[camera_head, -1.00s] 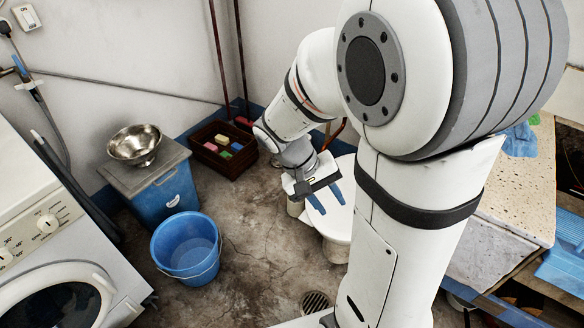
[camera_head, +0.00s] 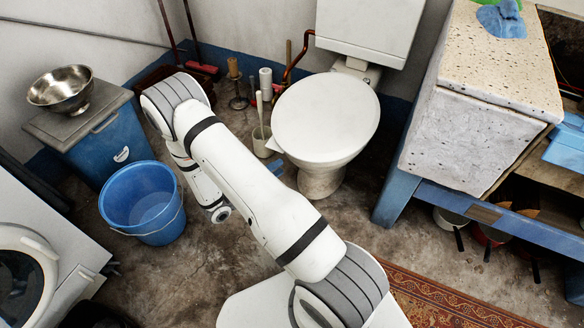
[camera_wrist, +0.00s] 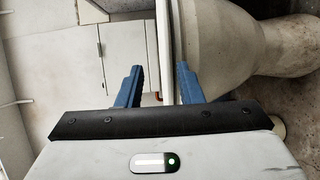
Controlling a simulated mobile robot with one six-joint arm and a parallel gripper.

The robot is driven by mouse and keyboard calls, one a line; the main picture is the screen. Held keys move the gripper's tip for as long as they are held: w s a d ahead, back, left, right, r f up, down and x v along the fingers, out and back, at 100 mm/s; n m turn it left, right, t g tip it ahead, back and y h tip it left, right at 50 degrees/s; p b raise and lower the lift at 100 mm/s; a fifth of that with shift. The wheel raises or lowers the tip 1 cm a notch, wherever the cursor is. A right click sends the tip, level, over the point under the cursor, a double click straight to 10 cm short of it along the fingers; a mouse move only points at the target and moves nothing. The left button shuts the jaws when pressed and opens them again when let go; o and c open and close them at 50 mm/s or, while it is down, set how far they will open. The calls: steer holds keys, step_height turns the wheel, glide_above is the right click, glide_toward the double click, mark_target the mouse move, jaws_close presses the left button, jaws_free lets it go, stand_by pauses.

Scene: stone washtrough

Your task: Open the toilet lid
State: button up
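The white toilet (camera_head: 325,172) stands at the back centre in the head view, with its round lid (camera_head: 325,115) lying flat and closed. In the wrist view the pale toilet bowl (camera_wrist: 225,40) is at the right and appears turned on its side. The rim edge runs down the picture between my finger directions. My gripper (camera_wrist: 157,85) has two blue fingers spread apart with nothing held between them. In the head view a bit of blue finger (camera_head: 275,167) shows beside the toilet's front left, low down. The rest of the gripper is hidden behind my arm. I cannot tell whether the fingers touch the rim.
A toilet brush in a holder (camera_head: 262,141) stands just left of the toilet. A blue bucket (camera_head: 141,205) and a blue bin (camera_head: 108,150) with a metal bowl (camera_head: 60,90) are further left. The stone trough (camera_head: 470,135) stands right. Bare floor lies before the toilet.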

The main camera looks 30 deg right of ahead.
steer(key=f+b+x, duration=0.1)
steer(key=x, duration=0.6)
steer(key=shift+w+d+b, duration=0.25)
steer(key=shift+d+b, duration=0.05)
steer(key=shift+b, duration=0.1)
jaws_close()
stand_by(0.3)
